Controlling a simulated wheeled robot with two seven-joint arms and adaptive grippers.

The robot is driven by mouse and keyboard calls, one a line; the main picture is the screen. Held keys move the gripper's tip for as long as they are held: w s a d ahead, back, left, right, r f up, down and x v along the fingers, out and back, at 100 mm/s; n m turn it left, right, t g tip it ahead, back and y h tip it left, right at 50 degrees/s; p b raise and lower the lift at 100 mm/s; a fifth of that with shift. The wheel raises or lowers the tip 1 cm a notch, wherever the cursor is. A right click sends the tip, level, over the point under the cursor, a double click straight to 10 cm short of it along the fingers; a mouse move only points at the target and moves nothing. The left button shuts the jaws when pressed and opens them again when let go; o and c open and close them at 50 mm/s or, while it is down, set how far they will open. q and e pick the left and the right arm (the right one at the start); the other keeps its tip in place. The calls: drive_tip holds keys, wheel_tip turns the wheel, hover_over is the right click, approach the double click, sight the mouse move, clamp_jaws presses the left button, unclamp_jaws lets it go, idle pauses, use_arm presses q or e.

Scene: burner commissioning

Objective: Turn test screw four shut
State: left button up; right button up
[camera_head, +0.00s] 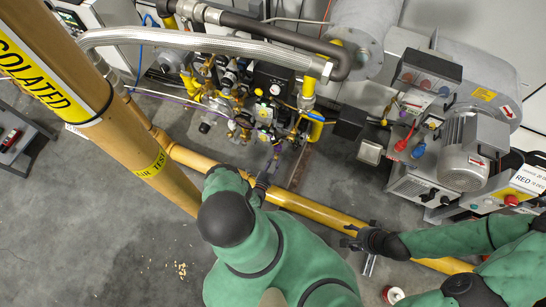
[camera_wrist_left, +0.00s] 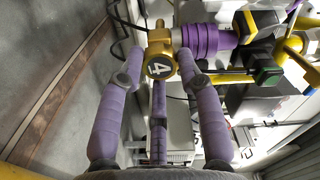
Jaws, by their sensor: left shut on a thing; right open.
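Test screw four is a brass fitting with a round dark cap marked 4 (camera_wrist_left: 161,67) in the left wrist view. The purple fingers of my left gripper (camera_wrist_left: 160,75) are closed around it, one on each side and one below. In the head view my left gripper (camera_head: 272,163) reaches up to the lower edge of the valve assembly (camera_head: 255,100); the screw itself is too small to tell there. My right gripper (camera_head: 352,236) is open and empty above the yellow pipe, away from the valve assembly.
A thick yellow pipe (camera_head: 315,208) runs across below the assembly. A wide pipe marked ISOLATED (camera_head: 45,85) stands at the left. The burner with its motor (camera_head: 462,155) is at the right. A purple ribbed part (camera_wrist_left: 208,38) sits close beside the screw.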

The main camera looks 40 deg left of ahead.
use_arm(q)
drive_tip(key=shift+w+r+m, duration=0.15)
drive_tip(key=shift+r+m, duration=0.1)
drive_tip(key=shift+m, duration=0.55)
drive_tip(key=shift+d, duration=0.15)
drive_tip(key=o, duration=1.1)
drive_tip(key=shift+f, duration=0.1)
drive_tip(key=shift+s+d+f, duration=0.1)
drive_tip(key=shift+s, duration=0.45)
drive_tip(key=v, duration=1.1)
